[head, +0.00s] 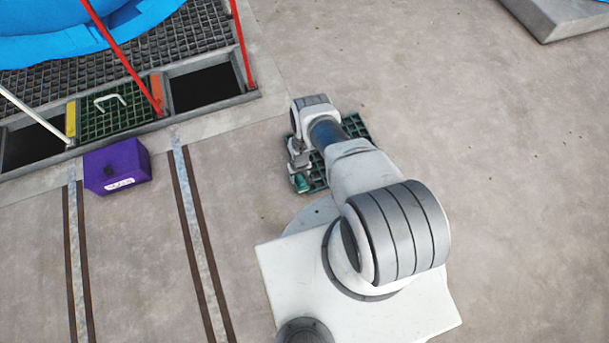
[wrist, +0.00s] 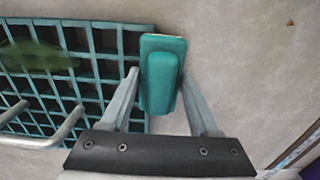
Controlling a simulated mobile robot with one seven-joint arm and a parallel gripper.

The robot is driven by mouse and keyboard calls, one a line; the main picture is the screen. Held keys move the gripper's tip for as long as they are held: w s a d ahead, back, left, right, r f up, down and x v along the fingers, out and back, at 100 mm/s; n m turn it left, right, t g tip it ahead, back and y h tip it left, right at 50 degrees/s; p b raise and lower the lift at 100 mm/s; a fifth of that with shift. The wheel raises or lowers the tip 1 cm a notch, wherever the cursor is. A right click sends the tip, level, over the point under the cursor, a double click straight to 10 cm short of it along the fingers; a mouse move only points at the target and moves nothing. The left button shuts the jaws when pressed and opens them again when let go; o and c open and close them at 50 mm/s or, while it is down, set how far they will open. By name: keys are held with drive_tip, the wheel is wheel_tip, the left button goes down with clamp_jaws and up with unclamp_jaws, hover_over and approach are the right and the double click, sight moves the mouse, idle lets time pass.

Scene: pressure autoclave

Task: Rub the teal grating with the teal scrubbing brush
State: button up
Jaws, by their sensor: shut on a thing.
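The teal scrubbing brush (wrist: 162,78) is between the fingers of my gripper (wrist: 160,88), which is shut on it. In the head view, the brush (head: 302,183) shows small below my wrist. The teal grating (wrist: 97,67) lies on the floor at the left in the wrist view, with a dark green smear (wrist: 38,56) and a pale bar handle (wrist: 50,132). The brush overlaps the grating's right edge in this view; I cannot tell whether they touch. In the head view, my arm hides much of the grating (head: 355,126).
A purple box (head: 117,166) stands on the floor at left. Beyond it, a dark-green grating panel (head: 115,116) with a white handle sits between open dark pits (head: 205,87). Red poles and a blue object (head: 50,35) are at top left.

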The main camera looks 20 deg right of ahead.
drive_tip(key=shift+w+f, duration=0.15)
drive_tip(key=shift+r+p, duration=2.35)
drive_tip(key=shift+r, duration=0.7)
drive_tip(key=shift+r, duration=0.1)
drive_tip(key=shift+r+p, duration=1.15)
drive_tip(key=shift+r, duration=0.2)
